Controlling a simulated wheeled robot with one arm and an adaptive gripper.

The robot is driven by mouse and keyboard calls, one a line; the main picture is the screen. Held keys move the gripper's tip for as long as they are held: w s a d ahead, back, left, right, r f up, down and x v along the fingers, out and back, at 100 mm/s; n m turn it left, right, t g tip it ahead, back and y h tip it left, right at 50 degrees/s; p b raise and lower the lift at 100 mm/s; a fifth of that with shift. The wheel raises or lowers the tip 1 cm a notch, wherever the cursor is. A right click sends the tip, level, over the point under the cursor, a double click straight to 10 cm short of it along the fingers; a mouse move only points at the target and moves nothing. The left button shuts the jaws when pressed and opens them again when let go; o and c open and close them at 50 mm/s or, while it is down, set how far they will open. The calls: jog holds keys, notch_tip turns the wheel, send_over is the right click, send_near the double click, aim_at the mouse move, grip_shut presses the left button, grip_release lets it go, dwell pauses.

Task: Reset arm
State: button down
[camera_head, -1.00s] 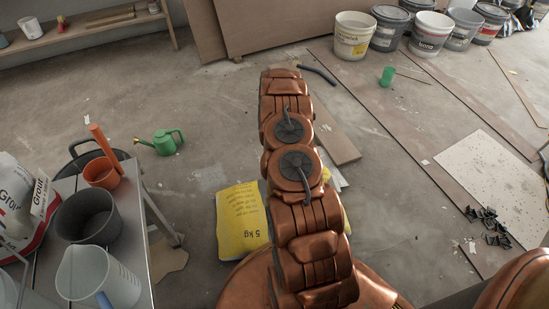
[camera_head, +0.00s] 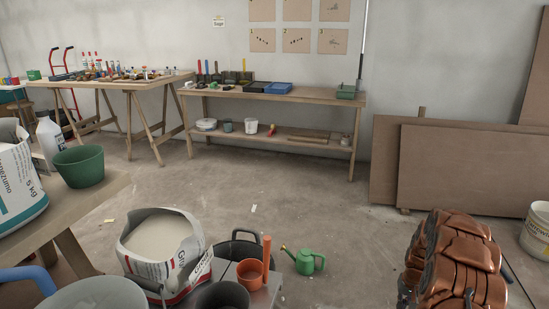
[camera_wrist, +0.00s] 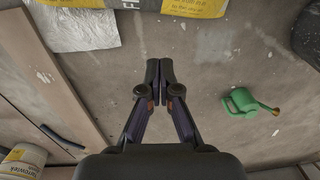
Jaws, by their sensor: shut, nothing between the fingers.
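My gripper (camera_wrist: 160,86) shows in the wrist view with its two dark fingers together, empty, pointing at the bare floor. My copper-coloured arm (camera_head: 458,262) is at the lower right of the head view; its gripper end is not seen there. A green watering can (camera_wrist: 243,103) lies to the right of the fingers in the wrist view, apart from them; it also stands on the floor in the head view (camera_head: 304,261).
An open bag of powder (camera_head: 160,238), a terracotta pot (camera_head: 250,275) and buckets crowd the lower left. A wooden shelf table (camera_head: 290,132) stands at the wall. Brown boards (camera_head: 465,170) lean at the right. The middle floor (camera_head: 300,190) is clear.

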jog(key=s+a+r+n+p, duration=0.1)
jog(key=s+a+r+p, duration=0.4)
jog(key=r, duration=0.7)
jog(key=s+a+r+n+p, duration=0.1)
jog(key=a+r+p, duration=0.3)
jog(key=a+r, duration=0.65)
jog(key=s+a+r+p, duration=0.3)
jog(key=r+p, duration=0.1)
jog(key=r, duration=1.1)
jog(key=s+a+r+p, duration=0.3)
jog(key=s+r+p, duration=0.2)
jog(key=s+r, duration=0.3)
jog(key=s+a+r+n+g+p, duration=0.1)
jog(key=s+a+r+p, duration=0.3)
jog(key=s+r, duration=0.5)
jog(key=s+a+r+n+p, duration=0.1)
jog(key=s+a+r+p, duration=0.2)
jog(key=s+r+p, duration=0.4)
jog(key=s+r, duration=0.1)
jog(key=s, duration=0.4)
jog(key=shift+a+r+g+h, duration=0.2)
jog(key=shift+r+g+h, duration=0.1)
jog(key=shift+g, duration=0.1)
jog(key=shift+f, duration=0.1)
